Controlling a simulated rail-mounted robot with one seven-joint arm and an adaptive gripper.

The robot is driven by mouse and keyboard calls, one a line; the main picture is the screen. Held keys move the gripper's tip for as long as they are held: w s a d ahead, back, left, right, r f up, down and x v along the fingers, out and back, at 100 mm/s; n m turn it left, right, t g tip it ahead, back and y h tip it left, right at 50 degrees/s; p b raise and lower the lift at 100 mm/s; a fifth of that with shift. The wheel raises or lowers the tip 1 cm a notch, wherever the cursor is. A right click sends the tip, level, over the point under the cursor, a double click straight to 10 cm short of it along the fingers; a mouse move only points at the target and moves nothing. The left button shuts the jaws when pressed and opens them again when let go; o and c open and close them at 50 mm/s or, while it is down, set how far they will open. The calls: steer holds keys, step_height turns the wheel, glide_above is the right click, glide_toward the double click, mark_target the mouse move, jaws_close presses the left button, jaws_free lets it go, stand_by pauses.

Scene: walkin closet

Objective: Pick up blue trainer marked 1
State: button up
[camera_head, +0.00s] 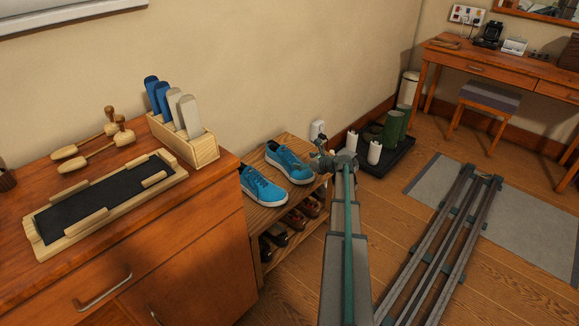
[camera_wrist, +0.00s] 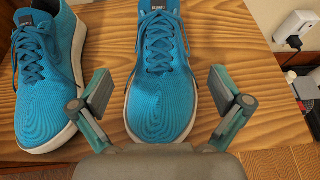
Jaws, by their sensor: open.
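Two blue trainers with white soles sit side by side on top of the wooden shoe rack. No number mark is readable on either, so I cannot tell which is marked 1. The trainer nearer the wall (camera_head: 288,163) is also in the middle of the wrist view (camera_wrist: 160,75), toe towards me. The other trainer (camera_head: 262,188) is at the left of the wrist view (camera_wrist: 45,75). My gripper (camera_head: 325,162) is open and empty at the rack's right end. In the wrist view its fingers (camera_wrist: 160,92) are spread either side of the wall-side trainer's toe, with gaps.
The shoe rack (camera_head: 262,218) has darker shoes on lower shelves. A wooden cabinet (camera_head: 190,230) stands left of it. A wall socket with plug (camera_head: 317,129) is behind the rack. A black tray (camera_head: 376,163) with boots and white items lies to the right.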

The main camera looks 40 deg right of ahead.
mark_target(291, 158)
steer(key=b+x, duration=0.1)
steer(key=x, duration=0.7)
steer(key=shift+w+f, duration=0.1)
steer(key=shift+w, duration=0.2)
steer(key=shift+a, duration=0.1)
steer(key=c, duration=1.3)
steer(key=shift+c, duration=1)
steer(key=shift+r, duration=0.2)
